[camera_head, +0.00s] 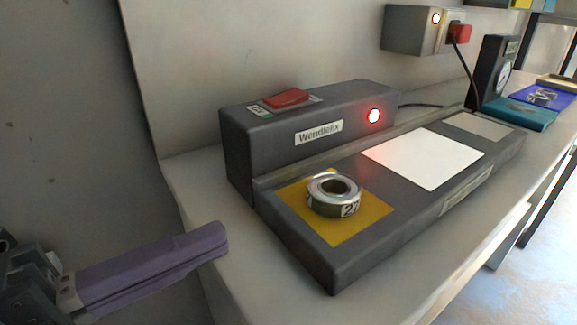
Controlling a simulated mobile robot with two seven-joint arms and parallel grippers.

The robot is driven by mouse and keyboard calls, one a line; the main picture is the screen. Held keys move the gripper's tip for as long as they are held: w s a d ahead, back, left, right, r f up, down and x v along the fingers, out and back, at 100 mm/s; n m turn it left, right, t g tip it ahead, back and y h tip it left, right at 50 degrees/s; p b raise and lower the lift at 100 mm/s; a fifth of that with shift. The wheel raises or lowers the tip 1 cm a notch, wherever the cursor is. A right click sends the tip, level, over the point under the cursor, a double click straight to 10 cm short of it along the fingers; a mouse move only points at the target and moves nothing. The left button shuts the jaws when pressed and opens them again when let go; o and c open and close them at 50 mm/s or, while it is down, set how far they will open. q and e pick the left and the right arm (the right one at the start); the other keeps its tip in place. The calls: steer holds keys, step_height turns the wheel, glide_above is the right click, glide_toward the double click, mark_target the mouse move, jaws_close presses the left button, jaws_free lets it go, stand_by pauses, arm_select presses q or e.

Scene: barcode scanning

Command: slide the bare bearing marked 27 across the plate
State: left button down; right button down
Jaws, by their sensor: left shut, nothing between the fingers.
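The bare bearing (333,196) is a metal ring with a label on its side that reads 2 and a partly turned-away second digit. It lies flat on the yellow square at the near-left end of the dark plate (306,255). A bright white panel (425,158) and a grey square (479,127) follow along the plate to the right. My left gripper (222,240), with purple fingers, is shut and empty at the lower left. It is left of the plate and apart from the bearing. My right gripper is not in view.
A dark housing (250,152) labelled Wendlefix, with a red button (286,98) and a lit red lamp (374,115), runs along the plate's back. A dial device (497,72), teal tray (521,114) and blue tray (545,97) stand farther right. The table's front edge is close to the plate.

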arm_select(q)
glide_toward(334, 193)
steer(key=x, duration=0.5)
steer(key=shift+w+a, duration=0.2)
steer(key=shift+w, duration=0.15)
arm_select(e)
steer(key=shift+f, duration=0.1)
